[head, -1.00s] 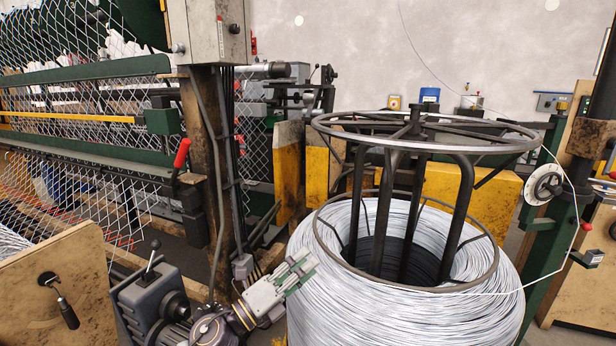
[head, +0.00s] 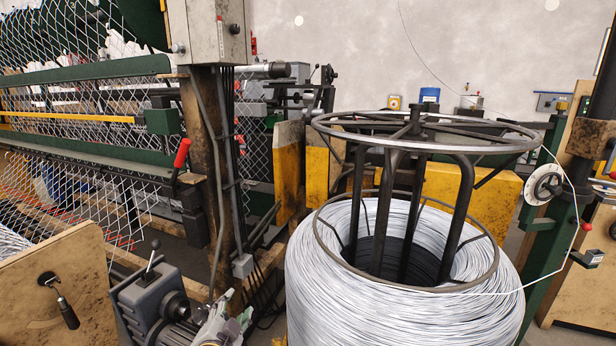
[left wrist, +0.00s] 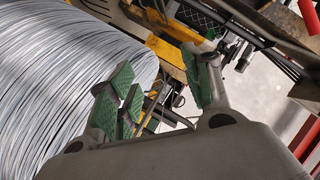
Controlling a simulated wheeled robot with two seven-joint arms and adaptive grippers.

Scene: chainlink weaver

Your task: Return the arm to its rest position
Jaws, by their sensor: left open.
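My left gripper (head: 228,322) is at the bottom of the head view, between the grey lever box and the wire coil. In the left wrist view its green-padded fingers (left wrist: 160,88) are spread apart with nothing between them. The gripper is apart from the coil in the head view. My right gripper is not in view.
A large coil of silver wire (head: 400,310) stands right of my gripper under a dark ring frame (head: 470,140). A grey box with a black lever (head: 150,300) is close on the left. A rusty post (head: 210,150) and chain-link mesh (head: 60,180) stand behind.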

